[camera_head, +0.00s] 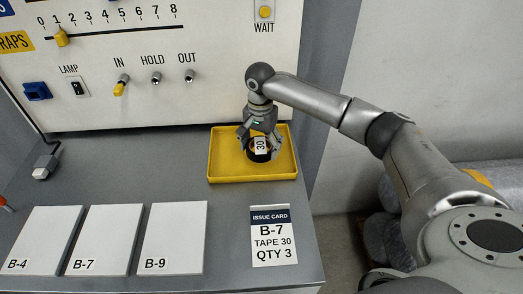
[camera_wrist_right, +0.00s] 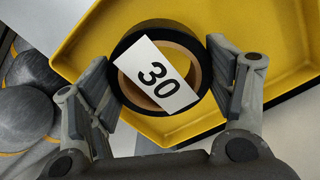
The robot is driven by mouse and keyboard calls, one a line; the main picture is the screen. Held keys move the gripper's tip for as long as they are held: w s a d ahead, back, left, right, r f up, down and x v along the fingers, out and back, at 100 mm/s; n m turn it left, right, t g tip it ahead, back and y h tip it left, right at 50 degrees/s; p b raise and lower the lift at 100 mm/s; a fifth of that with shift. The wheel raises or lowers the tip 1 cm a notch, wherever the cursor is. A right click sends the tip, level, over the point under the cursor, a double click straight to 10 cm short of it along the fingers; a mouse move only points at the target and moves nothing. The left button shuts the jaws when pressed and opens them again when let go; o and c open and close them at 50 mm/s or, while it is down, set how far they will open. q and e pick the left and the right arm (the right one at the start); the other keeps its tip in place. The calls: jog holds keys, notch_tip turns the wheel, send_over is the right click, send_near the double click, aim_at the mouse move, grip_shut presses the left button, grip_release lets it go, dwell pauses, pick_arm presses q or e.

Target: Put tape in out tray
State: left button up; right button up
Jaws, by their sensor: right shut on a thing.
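A roll of black tape (camera_head: 259,155) with a tan core and a white "30" label is between the fingers of my right gripper (camera_head: 260,145), which is shut on it. In the wrist view the roll (camera_wrist_right: 157,68) shows with its label up and my right gripper's fingers (camera_wrist_right: 160,90) on either side. The yellow tray (camera_head: 226,176) lies beneath the roll, and its floor and rim (camera_wrist_right: 282,30) also show in the wrist view. I cannot tell whether the roll touches the tray floor. My left gripper is not in view.
White cards B-4 (camera_head: 42,240), B-7 (camera_head: 104,240) and B-9 (camera_head: 173,238) lie at the front left. An issue card (camera_head: 273,236) reading B-7, tape 30, qty 3 lies in front of the tray. A control panel (camera_head: 150,50) stands behind. Bare grey tabletop lies left of the tray.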

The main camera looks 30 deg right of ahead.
aim_at(261, 152)
jog(key=f, duration=0.1)
jog(key=f+p, duration=0.1)
jog(key=f, duration=0.1)
jog(key=shift+d+f+p, duration=0.1)
jog(key=shift+d+p, duration=0.15)
jog(key=shift+p, duration=0.05)
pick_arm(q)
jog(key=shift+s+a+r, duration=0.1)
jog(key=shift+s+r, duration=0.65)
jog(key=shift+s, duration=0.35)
pick_arm(e)
jog(key=shift+f, duration=0.1)
jog(key=o, duration=1.1)
jog(key=shift+f, duration=0.15)
jog(key=shift+c, duration=0.2)
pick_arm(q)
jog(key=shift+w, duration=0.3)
pick_arm(e)
jog(key=shift+r, duration=0.3)
notch_tip(261, 152, up, 10)
jog(key=b, duration=0.3)
jog(key=shift+r, duration=0.25)
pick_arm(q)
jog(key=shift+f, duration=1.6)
pick_arm(e)
jog(key=shift+r, duration=0.6)
